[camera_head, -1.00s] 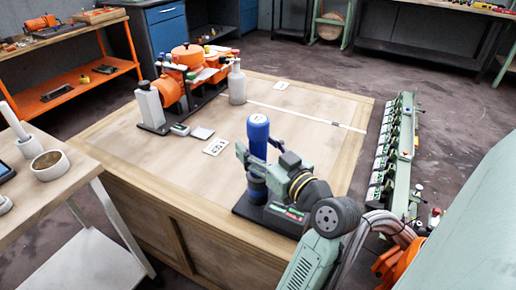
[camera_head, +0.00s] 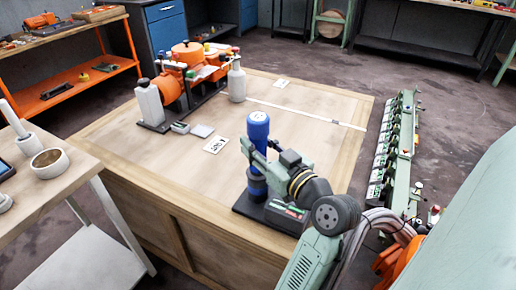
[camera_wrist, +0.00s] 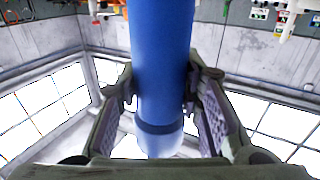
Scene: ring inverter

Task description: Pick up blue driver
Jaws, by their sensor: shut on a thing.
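The blue driver (camera_head: 258,133) stands upright on a black base (camera_head: 270,213) near the front right of the wooden table. Its thick blue body also fills the top middle of the wrist view (camera_wrist: 162,60), with a dark band and a pale end below. My gripper (camera_head: 256,165) is shut on the driver, with one finger pad on each side of the body in the wrist view (camera_wrist: 163,85). The lower part of the driver is partly hidden by the gripper. I cannot tell whether the driver touches the base.
An orange machine (camera_head: 172,92) and a grey bottle (camera_head: 236,82) stand at the back left of the table (camera_head: 300,105). A printed card (camera_head: 215,145) lies left of the driver. A row of green units (camera_head: 397,150) stands right of the table.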

